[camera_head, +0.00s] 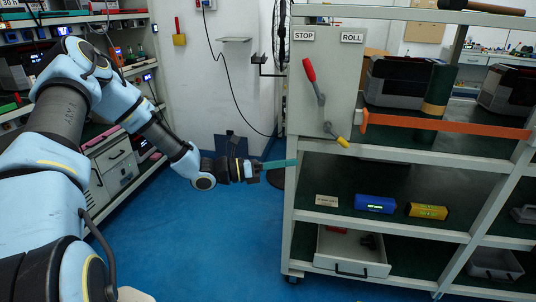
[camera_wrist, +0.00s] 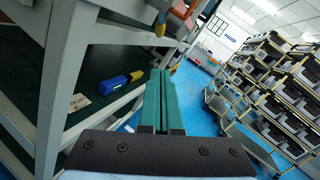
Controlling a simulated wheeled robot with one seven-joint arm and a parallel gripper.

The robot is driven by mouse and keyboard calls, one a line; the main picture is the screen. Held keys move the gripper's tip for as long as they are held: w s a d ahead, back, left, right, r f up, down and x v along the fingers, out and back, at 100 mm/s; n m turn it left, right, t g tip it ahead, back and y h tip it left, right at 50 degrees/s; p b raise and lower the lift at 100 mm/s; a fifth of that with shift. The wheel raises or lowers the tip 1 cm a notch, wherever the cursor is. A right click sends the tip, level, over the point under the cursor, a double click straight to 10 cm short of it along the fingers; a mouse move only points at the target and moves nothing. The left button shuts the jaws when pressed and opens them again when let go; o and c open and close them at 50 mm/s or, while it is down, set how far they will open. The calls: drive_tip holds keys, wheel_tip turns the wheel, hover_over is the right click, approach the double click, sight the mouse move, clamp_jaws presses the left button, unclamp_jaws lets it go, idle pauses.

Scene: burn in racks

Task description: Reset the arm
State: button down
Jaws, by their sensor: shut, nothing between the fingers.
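My arm reaches in from the left in the head view, and my gripper (camera_head: 294,163) points right, toward the rack's left end. Its teal fingers are together with nothing between them. In the wrist view the two teal fingers of my gripper (camera_wrist: 161,75) lie side by side and closed. The fingertips look close to the rack's edge in the head view; I cannot tell the exact gap.
The grey rack (camera_head: 400,228) has a control box (camera_head: 325,85) with a red lever (camera_head: 311,75). Its shelf holds a blue device (camera_head: 375,204) and a yellow device (camera_head: 427,211). An orange bar (camera_head: 450,126) crosses above. Blue floor (camera_head: 220,240) is clear between the racks.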

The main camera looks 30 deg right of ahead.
drive_tip(key=s+a+r+m+y+p, duration=0.1)
drive_tip(key=s+a+m+y+p, duration=0.1)
drive_tip(key=a+m+y, duration=0.6)
drive_tip(key=s+a+r+m+y+p, duration=0.1)
drive_tip(key=s+a+m+y+p, duration=0.25)
drive_tip(key=a, duration=0.85)
drive_tip(key=w+a+r+m+t+y, duration=0.1)
drive_tip(key=a+r+m+t+y, duration=0.2)
drive_tip(key=a, duration=0.7)
drive_tip(key=w+a+r+m+t+y+p, duration=0.1)
drive_tip(key=w+a+r+m+t+y, duration=0.1)
drive_tip(key=a+r+m, duration=0.4)
drive_tip(key=a+r+t+y, duration=0.1)
drive_tip(key=a, duration=0.4)
drive_tip(key=shift+r+m+t, duration=0.35)
drive_tip(key=shift+r+t, duration=0.05)
